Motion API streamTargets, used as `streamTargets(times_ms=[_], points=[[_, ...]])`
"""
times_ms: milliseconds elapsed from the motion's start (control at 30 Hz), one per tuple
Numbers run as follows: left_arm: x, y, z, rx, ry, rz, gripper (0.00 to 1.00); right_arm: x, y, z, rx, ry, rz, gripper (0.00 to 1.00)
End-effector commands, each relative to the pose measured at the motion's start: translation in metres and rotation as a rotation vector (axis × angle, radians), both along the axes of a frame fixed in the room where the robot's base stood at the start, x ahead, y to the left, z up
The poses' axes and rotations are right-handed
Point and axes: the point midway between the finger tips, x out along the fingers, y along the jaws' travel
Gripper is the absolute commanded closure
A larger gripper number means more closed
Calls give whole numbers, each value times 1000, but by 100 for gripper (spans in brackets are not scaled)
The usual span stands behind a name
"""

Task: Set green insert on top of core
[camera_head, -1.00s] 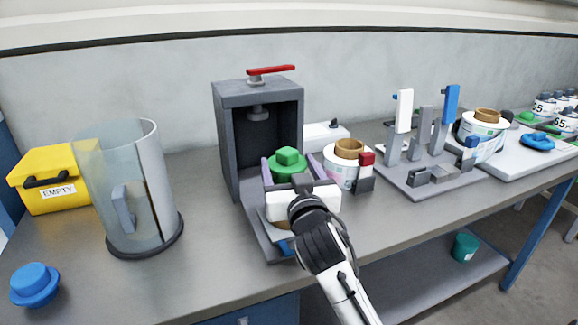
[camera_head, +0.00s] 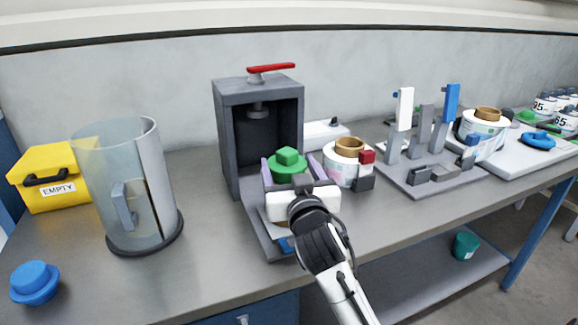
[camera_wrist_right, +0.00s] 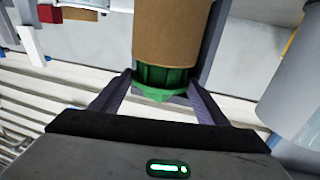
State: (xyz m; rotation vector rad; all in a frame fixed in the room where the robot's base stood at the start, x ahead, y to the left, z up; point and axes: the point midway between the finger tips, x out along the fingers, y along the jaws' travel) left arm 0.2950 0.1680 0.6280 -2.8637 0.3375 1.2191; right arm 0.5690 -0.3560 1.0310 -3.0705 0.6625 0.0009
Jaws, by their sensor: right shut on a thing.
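The green insert (camera_head: 288,171) has a wide flange and a square knob on top. It stands upright between the lilac fingers of my right gripper (camera_head: 287,176), in front of the press opening. In the right wrist view, the fingers (camera_wrist_right: 160,98) flank the insert's flange and ribbed part (camera_wrist_right: 165,78). The brown cardboard core (camera_wrist_right: 172,35) lines up with the ribbed part there; whether they touch is hard to tell. In the head view my gripper mostly hides the core. My left gripper is out of view.
The grey press (camera_head: 226,122) with a red handle (camera_head: 271,68) stands directly behind my right gripper. A labelled reel (camera_head: 341,171) stands close to its right. A clear cylinder (camera_head: 108,195), yellow box (camera_head: 50,195) and blue insert (camera_head: 35,284) are left. A grey fixture (camera_head: 433,184) is right.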

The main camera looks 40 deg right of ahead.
Motion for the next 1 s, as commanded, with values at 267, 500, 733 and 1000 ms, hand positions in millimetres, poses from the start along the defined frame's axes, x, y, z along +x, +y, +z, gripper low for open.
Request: streamTargets(times_ms=[267, 500, 733, 1000], points=[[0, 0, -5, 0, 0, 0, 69, 0, 0, -5, 0, -1, 0, 30], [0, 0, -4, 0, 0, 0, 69, 0, 0, -5, 0, -1, 0, 24], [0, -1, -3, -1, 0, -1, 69, -8, 4, -6, 0, 1, 1, 24], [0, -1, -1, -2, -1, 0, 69, -28, 13, -6, 0, 1, 0, 24]])
